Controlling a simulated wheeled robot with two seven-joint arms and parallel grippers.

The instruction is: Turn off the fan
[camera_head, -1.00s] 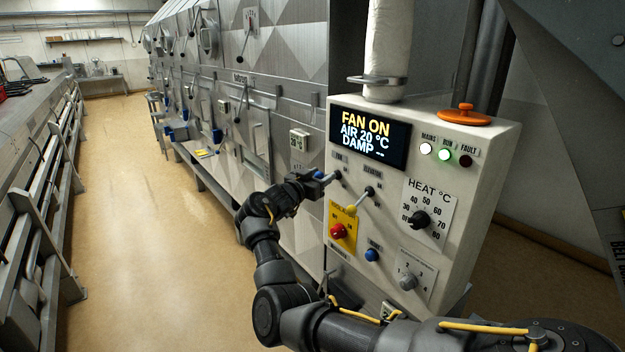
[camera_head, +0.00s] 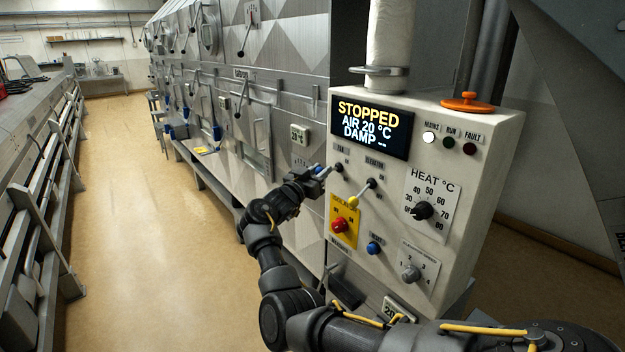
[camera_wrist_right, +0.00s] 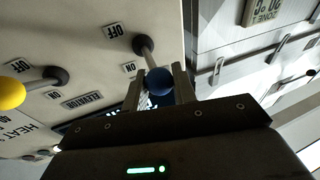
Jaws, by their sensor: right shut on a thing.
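The white control box (camera_head: 470,130) stands at the right in the head view. Its display (camera_head: 370,127) reads STOPPED, AIR 20 °C, DAMP. The fan lever (camera_head: 338,168) is at the box's upper left. Its blue ball tip shows in the right wrist view (camera_wrist_right: 159,82). My right gripper (camera_head: 321,172) is at this lever; in the right wrist view its fingers (camera_wrist_right: 159,88) are on either side of the blue ball, shut on it. The RUN lamp (camera_head: 449,142) is dark and the MAINS lamp (camera_head: 430,138) is lit white. My left gripper is out of view.
The yellow-tipped elevator lever (camera_head: 362,192) is close by on the right. Below are a red knob on a yellow plate (camera_head: 340,224), a blue button (camera_head: 374,248) and the heat dial (camera_head: 422,211). The floor aisle (camera_head: 150,230) on the left is clear.

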